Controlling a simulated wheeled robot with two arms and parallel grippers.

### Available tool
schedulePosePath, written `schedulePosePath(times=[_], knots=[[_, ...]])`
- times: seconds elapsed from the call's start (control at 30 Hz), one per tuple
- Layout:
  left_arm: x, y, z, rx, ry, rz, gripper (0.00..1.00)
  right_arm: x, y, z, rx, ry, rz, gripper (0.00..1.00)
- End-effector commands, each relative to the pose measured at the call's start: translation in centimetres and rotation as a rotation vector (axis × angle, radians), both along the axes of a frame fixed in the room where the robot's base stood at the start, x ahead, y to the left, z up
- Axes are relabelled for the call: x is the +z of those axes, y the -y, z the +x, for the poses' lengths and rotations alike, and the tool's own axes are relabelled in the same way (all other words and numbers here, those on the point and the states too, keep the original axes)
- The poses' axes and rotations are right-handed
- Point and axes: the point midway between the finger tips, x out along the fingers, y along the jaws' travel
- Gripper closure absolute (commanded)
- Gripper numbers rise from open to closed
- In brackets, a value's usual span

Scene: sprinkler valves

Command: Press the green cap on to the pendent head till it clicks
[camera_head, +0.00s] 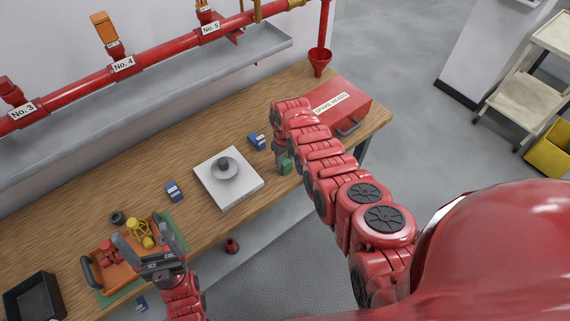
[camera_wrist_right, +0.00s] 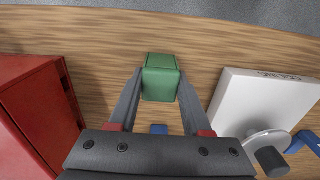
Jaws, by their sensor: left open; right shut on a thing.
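The green cap (camera_wrist_right: 161,78) looks like a small rounded block between the fingertips of my right gripper (camera_wrist_right: 160,84), which is shut on it. The cap (camera_head: 286,167) also shows in the head view, just right of a white block. My left gripper (camera_head: 141,230) is open over an orange tray (camera_head: 117,279), with a yellow fitting (camera_head: 140,233) near its fingers. A red fitting (camera_head: 108,254) lies in the tray. A grey post on a disc (camera_head: 224,168) stands on the white block (camera_head: 241,193). I cannot tell which piece is the pendent head.
A red spare heads box (camera_head: 343,103) stands at the bench's right end. Small blue boxes (camera_head: 174,191) (camera_head: 257,141) lie around the white block. A black bin (camera_head: 34,298) is at lower left. Red piping (camera_head: 80,91) runs behind the bench.

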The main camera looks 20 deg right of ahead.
Motion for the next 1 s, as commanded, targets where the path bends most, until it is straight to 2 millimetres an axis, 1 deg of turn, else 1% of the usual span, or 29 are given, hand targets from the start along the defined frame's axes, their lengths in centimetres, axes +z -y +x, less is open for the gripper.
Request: schedulePosePath(times=[0.6,0.93,0.97,1.0], knots=[[1.7,0.0,0.0,0.000,0.000,0.000,0.17,1.9,0.0,0.0,0.000,-0.001,0.000,1.00],[1.8,0.0,0.0,0.000,0.000,0.000,0.17,2.0,0.0,0.0,0.000,0.000,0.000,1.00],[1.8,0.0,0.0,0.000,0.000,0.000,0.17,2.0,0.0,0.0,0.000,-0.001,0.000,0.57],[1.8,0.0,0.0,0.000,0.000,0.000,0.17,2.0,0.0,0.0,0.000,0.000,0.000,0.64]])
